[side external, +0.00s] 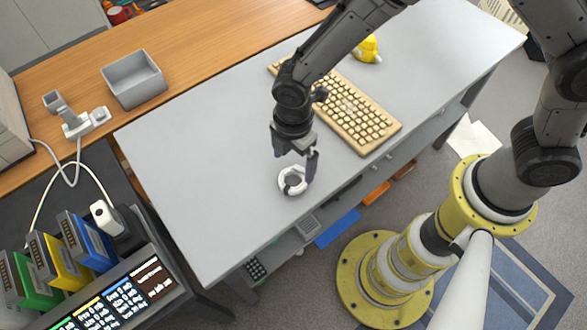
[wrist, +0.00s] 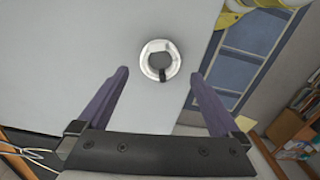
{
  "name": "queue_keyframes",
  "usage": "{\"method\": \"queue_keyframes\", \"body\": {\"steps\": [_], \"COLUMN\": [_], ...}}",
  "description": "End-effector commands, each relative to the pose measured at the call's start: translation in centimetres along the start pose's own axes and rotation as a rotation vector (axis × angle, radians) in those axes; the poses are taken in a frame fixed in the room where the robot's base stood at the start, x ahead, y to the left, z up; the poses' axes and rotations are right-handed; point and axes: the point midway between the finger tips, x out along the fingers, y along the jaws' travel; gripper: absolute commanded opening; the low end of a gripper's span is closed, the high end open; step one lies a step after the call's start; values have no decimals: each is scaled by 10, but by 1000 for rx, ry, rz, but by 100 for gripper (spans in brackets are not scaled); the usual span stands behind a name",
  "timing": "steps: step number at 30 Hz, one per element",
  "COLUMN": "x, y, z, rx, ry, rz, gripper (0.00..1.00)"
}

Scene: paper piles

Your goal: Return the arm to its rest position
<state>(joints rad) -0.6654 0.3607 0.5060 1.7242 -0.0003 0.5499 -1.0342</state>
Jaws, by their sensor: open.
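My gripper (side external: 297,166) hangs over the front part of the grey table (side external: 195,150) in the side external view. Its two fingers stand apart, and the wrist view shows nothing between the fingertips (wrist: 159,80). A white ring-shaped object with a dark centre (side external: 293,180) lies on the table just below the gripper. It also shows in the wrist view (wrist: 160,61), beyond the fingertips. I cannot tell whether a fingertip touches it. My arm reaches in from the upper right, bent down at the wrist.
A beige keyboard (side external: 352,112) lies behind and right of the gripper. A yellow object (side external: 367,48) sits further back. A grey open bin (side external: 134,80) stands on the wooden desk (side external: 215,42). Coloured cartridge-like items (side external: 90,240) stand at the lower left. The table's left part is clear.

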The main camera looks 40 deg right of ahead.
Motion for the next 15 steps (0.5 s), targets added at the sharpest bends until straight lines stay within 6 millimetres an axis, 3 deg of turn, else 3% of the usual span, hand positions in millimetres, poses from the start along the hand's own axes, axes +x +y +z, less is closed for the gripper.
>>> {"method": "queue_keyframes", "body": {"steps": [6,15], "x": [-47,-77], "y": [1,1], "z": [0,1], "rx": [0,4], "ry": [2,0], "rz": [4,0], "gripper": [100,100]}}
